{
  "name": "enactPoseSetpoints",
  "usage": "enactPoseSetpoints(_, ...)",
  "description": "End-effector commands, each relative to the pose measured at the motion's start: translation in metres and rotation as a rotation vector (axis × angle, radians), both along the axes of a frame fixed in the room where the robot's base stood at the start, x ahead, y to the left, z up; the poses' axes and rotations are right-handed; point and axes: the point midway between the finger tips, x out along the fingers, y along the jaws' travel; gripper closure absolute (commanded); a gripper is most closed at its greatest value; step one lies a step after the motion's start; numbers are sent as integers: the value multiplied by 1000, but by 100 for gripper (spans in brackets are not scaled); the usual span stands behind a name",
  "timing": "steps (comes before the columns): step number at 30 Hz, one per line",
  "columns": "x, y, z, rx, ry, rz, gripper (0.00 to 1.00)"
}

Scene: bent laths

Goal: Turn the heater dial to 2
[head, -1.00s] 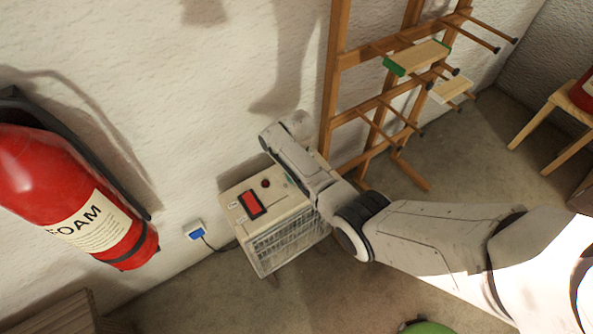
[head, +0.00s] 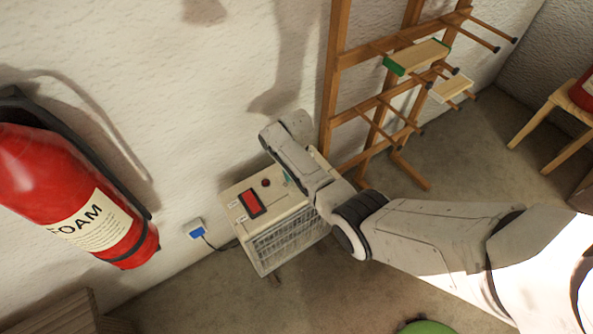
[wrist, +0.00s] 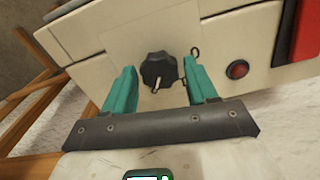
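The heater (head: 290,238) is a beige box with a wire grille, standing on the floor by the wall. Its black, knobbed dial (wrist: 158,66) with a white pointer line shows in the wrist view, the line slanting toward the lower part of the picture. My gripper (wrist: 159,70) has two teal fingers, open, one on each side of the dial with visible gaps. No number by the dial is readable. In the head view my wrist hides the dial; a bit of teal finger shows beside it.
A red lamp (wrist: 237,69) and a red switch (wrist: 303,32) sit beside the dial on the panel. A wooden peg rack (head: 330,90) stands close behind my wrist. A red foam extinguisher (head: 70,190) hangs at left. A blue-faced plug (head: 196,230) is on the wall.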

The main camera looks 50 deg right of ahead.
Motion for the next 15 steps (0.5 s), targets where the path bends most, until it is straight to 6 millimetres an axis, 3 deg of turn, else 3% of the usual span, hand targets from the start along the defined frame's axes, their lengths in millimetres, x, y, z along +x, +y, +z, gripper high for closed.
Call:
enactPoseSetpoints(3, 0, 0, 0, 0, 0, 0, 31)
enactPoseSetpoints(11, 0, 0, 1, 0, -1, 0, 30)
enactPoseSetpoints(15, 1, 0, 13, 0, -3, 0, 30)
